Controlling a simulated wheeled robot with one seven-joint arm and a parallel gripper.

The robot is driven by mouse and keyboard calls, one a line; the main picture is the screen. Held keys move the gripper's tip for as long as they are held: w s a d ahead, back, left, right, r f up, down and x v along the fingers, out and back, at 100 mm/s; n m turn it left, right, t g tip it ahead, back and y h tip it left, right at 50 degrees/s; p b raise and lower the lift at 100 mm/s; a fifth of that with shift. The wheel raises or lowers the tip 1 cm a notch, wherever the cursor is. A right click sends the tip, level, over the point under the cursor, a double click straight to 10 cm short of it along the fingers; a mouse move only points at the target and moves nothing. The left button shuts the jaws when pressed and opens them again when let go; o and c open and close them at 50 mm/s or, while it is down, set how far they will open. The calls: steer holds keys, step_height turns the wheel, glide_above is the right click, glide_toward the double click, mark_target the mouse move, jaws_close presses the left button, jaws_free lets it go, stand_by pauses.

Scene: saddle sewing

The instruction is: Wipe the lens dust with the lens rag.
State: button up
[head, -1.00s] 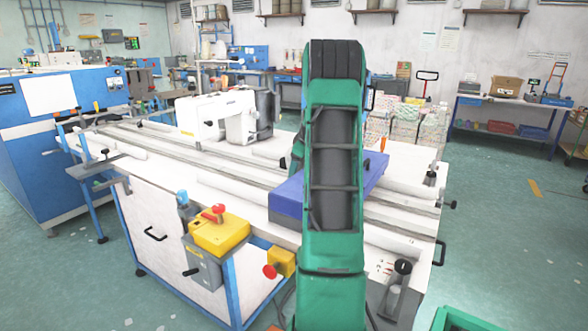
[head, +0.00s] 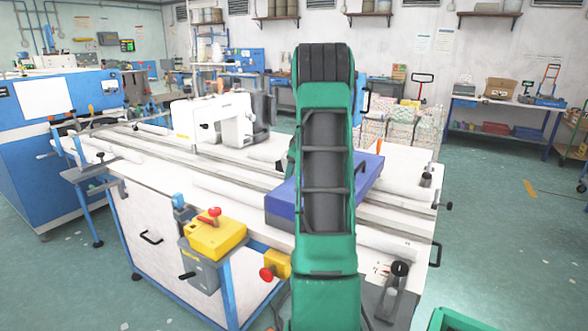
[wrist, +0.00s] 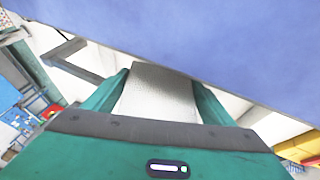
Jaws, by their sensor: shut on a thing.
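In the wrist view, the two green fingers of my gripper (wrist: 161,80) are shut on a pale grey, finely textured piece that looks like the lens rag (wrist: 158,98). A broad blue-violet surface (wrist: 210,40) fills the top of that view, just beyond the rag's far edge; I cannot tell whether they touch. It appears to be the blue-violet slab (head: 368,178) on the white machine table in the head view. There my green arm hides the gripper and the rag. I cannot make out the lens or any dust.
The long white table (head: 165,205) carries rails and a white sewing machine (head: 212,120). A yellow control box (head: 217,236) with a red knob sits at its front. A blue machine (head: 40,150) stands left. The floor at right (head: 490,240) is mostly clear.

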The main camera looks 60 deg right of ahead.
steer(key=shift+a, duration=1.9)
steer(key=shift+s, duration=0.2)
steer(key=shift+s+d, duration=0.1)
steer(key=shift+s, duration=0.4)
steer(key=shift+r, duration=0.1)
step_height(320, 180, up, 14)
stand_by(0.6)
